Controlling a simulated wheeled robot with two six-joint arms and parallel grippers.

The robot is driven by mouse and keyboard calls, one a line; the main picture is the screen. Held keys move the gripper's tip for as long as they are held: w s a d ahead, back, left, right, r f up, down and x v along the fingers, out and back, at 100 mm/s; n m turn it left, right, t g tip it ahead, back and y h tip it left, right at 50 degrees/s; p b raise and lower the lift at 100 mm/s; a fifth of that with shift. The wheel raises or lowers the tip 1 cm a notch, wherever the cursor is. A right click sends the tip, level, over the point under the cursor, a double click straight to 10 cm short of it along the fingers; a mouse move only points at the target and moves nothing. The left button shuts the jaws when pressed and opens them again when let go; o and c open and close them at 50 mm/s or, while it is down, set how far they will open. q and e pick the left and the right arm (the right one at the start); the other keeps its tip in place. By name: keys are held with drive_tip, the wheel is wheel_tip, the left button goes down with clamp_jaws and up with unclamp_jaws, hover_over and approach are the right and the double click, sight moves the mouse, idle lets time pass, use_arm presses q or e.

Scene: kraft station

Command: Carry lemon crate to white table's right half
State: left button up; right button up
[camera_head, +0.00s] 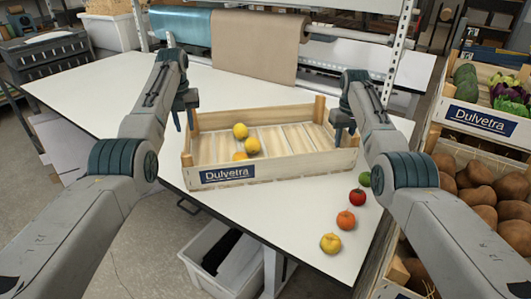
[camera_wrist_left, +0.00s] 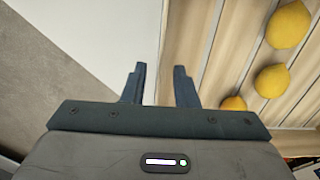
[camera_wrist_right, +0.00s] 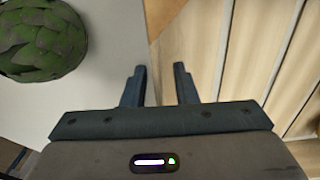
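The lemon crate (camera_head: 280,168) is a low, light wooden box with a "Dulvetra" label. It stands on the front right part of the white table (camera_head: 105,95). A few yellow lemons (camera_head: 240,131) lie in its left part; they also show in the left wrist view (camera_wrist_left: 287,25). My left gripper (camera_head: 184,122) is open at the crate's left end wall. In the left wrist view its fingers (camera_wrist_left: 159,88) lie either side of the wall's edge. My right gripper (camera_head: 343,130) is open at the right end wall, its fingers (camera_wrist_right: 159,86) likewise either side. Contact cannot be told.
A green scaly fruit (camera_wrist_right: 40,40), a red fruit (camera_head: 357,196), an orange one (camera_head: 346,220) and a yellow one (camera_head: 330,243) line the table's right edge. Produce crates (camera_head: 485,122) stand to the right. Paper rolls (camera_head: 258,45) hang behind. The table's left half is clear.

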use_arm(q)
wheel_tip(320, 180, up, 4)
drive_tip(key=shift+r, duration=0.4)
use_arm(e)
drive_tip(key=shift+r, duration=0.3)
wheel_tip(320, 180, up, 11)
drive_tip(key=shift+r, duration=0.2)
